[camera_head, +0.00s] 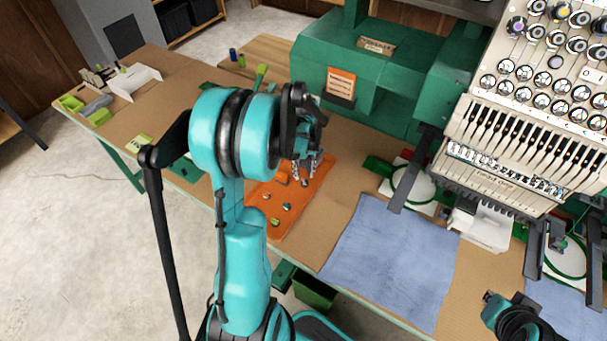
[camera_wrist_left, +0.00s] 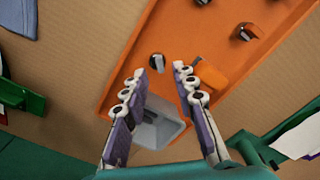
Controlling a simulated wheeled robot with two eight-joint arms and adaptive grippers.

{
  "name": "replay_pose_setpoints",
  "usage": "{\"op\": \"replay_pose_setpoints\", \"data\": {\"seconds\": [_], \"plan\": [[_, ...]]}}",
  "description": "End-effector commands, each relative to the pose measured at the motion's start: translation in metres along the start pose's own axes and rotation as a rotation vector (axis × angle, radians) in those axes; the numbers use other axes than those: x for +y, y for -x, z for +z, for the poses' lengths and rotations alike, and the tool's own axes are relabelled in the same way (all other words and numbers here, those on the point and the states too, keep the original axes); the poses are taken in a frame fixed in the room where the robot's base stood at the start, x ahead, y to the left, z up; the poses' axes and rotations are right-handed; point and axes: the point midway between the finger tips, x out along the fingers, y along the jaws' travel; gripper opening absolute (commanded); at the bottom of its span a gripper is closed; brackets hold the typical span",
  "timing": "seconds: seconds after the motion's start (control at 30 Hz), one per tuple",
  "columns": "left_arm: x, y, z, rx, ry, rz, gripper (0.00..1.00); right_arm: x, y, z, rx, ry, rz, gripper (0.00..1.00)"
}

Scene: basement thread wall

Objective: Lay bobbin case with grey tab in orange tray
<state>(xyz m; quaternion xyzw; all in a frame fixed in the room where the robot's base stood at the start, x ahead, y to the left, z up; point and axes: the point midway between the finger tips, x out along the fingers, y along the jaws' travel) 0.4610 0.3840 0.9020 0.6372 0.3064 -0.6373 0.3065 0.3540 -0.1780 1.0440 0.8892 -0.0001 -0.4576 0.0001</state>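The orange tray (camera_head: 291,222) lies on the brown table, with several small bobbin cases on it. My left gripper (camera_head: 304,174) points down over its far part. In the left wrist view the gripper (camera_wrist_left: 162,72) is open, with a gap between its fingers. A small dark and silver case (camera_wrist_left: 157,63) lies on the tray (camera_wrist_left: 121,62) just beyond the fingertips. Its tab colour is not clear. A grey box-like piece (camera_wrist_left: 160,125) shows between the fingers at the tray's end; I cannot tell whether it touches them. My right gripper (camera_head: 492,298) is at lower right, its fingers unclear.
An orange block (camera_wrist_left: 211,74) stands on the tray beside the right finger. The green embroidery machine (camera_head: 375,75) stands behind the tray. A blue cloth (camera_head: 390,260) lies right of the tray.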

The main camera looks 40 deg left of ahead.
Motion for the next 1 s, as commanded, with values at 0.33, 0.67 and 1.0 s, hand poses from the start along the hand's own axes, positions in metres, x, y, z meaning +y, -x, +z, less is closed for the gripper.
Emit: {"op": "replay_pose_setpoints", "data": {"seconds": [0.33,0.67,1.0], "plan": [[0.0,0.074,0.0,0.0,0.0,0.0,0.27,0.0,0.02,-0.015,0.0,0.0,0.0,0.0],[0.013,0.112,0.027,0.057,-0.097,0.028,0.27,0.0,0.022,-0.016,0.0,0.0,0.0,0.0],[0.043,0.168,0.146,0.337,-0.535,0.164,0.27,0.0,0.022,-0.016,0.0,0.0,0.0,0.0]]}}
